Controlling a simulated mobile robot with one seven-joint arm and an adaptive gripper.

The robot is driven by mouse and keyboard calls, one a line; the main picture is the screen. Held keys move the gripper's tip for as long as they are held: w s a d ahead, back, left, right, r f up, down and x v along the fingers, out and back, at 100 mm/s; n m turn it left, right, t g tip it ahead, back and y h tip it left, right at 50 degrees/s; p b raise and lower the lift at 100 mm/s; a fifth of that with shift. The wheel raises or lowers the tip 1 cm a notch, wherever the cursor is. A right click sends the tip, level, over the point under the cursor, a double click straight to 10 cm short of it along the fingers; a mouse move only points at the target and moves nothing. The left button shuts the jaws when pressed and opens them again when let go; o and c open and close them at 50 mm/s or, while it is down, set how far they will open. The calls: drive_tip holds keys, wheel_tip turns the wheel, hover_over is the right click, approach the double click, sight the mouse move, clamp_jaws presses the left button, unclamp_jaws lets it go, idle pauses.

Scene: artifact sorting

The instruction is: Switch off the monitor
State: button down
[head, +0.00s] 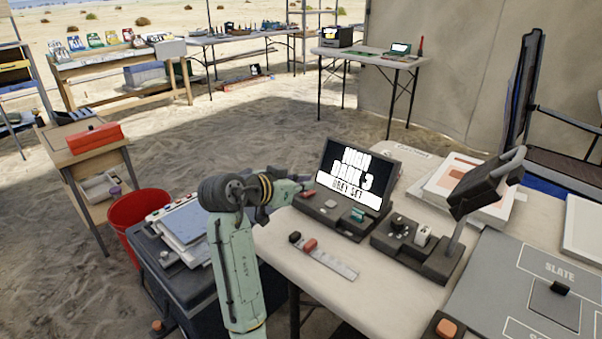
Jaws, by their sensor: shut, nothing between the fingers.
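The monitor (352,174) stands on the white table in the head view. My gripper (304,186) is shut and empty, at the left edge of the monitor, close to the base's left end. I cannot tell whether it touches. My wrist and gripper hide part of the table's left edge.
A device with a knob and switch (408,236) and a lamp-like arm (482,188) stand right of the monitor. A strip with dark and red pieces (326,258) lies in front. A grey sorting board (500,286) fills the right. A red bucket (133,218) stands left.

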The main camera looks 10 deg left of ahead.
drive_tip(key=shift+f, duration=0.35)
drive_tip(key=shift+f+b, duration=0.15)
drive_tip(key=shift+b, duration=0.15)
drive_tip(key=shift+s+a+f+t+h+b, duration=0.1)
drive_tip(key=shift+f+t+h+b, duration=0.1)
drive_tip(key=shift+f+b, duration=0.35)
drive_tip(key=shift+s+f+t+h+b, duration=0.1)
drive_tip(key=shift+f+t+b, duration=0.1)
drive_tip(key=shift+b, duration=0.5)
drive_tip(key=shift+r+t, duration=0.25)
drive_tip(key=shift+t, duration=0.05)
drive_tip(key=shift+r, duration=0.2)
